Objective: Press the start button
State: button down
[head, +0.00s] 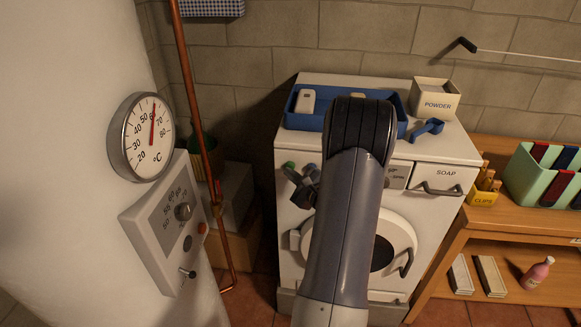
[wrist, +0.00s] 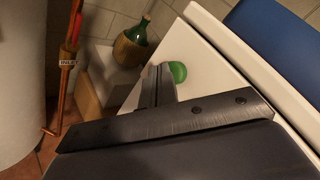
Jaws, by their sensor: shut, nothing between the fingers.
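The white washing machine (head: 340,85) stands against the stone wall. A green button (head: 290,165) sits at the left end of its front panel, partly hidden behind my gripper (head: 291,174). The wrist view shows the green button (wrist: 178,72) as a round cap on the white front. My gripper (wrist: 157,75) is shut and empty, its fingertips close beside the button. I cannot tell whether they touch it. My arm hides the middle of the panel and part of the round door (head: 397,235).
A blue tray (head: 300,122), a powder box (head: 435,98) and a blue scoop (head: 428,128) are on the machine top. A boiler with a dial (head: 140,137) and copper pipe (head: 190,80) stand left. A wooden bench (head: 465,225) stands right.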

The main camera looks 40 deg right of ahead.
dwell(0.4)
jog(key=shift+w+d+f+b, duration=0.1)
jog(key=shift+w+d+b, duration=0.15)
jog(key=shift+b, duration=0.25)
jog(key=shift+d, duration=0.1)
jog(key=shift+s+b, duration=0.1)
jog(key=shift+b, duration=0.25)
jog(key=shift+s+a, duration=0.15)
jog(key=shift+a, duration=0.15)
jog(key=s+a+b, duration=0.3)
jog(key=s+a, duration=0.1)
jog(key=shift+a, duration=0.3)
